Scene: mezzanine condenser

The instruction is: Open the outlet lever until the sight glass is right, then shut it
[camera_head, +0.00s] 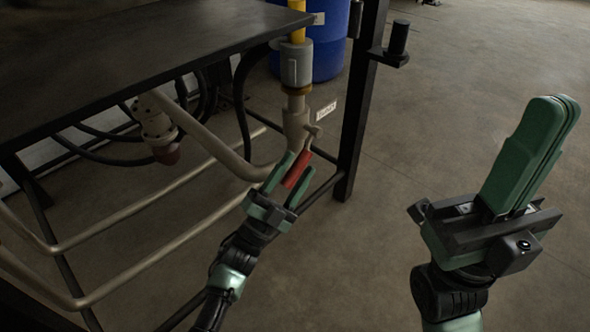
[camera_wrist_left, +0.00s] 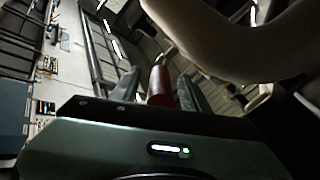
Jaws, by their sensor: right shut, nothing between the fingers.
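The outlet lever (camera_head: 297,169) has a red handle that slants down from a pale valve body (camera_head: 297,122) on a vertical pipe. My left gripper (camera_head: 290,172) is around the handle, one green finger on each side. In the left wrist view the red handle (camera_wrist_left: 160,86) stands between the fingers with a gap on the left side, so the jaws look open. A yellow vertical tube (camera_head: 297,30), perhaps the sight glass, rises above a grey collar; its upper part is out of view. My right gripper (camera_head: 553,108) is shut and empty at the right, well away from the pipes.
A dark tabletop (camera_head: 120,50) covers the upper left, above curved beige pipes (camera_head: 180,180) and black hoses. A black frame post (camera_head: 356,110) stands just right of the valve. A small white label (camera_head: 326,110) is beside it. A blue drum (camera_head: 330,45) stands behind. Open floor lies right.

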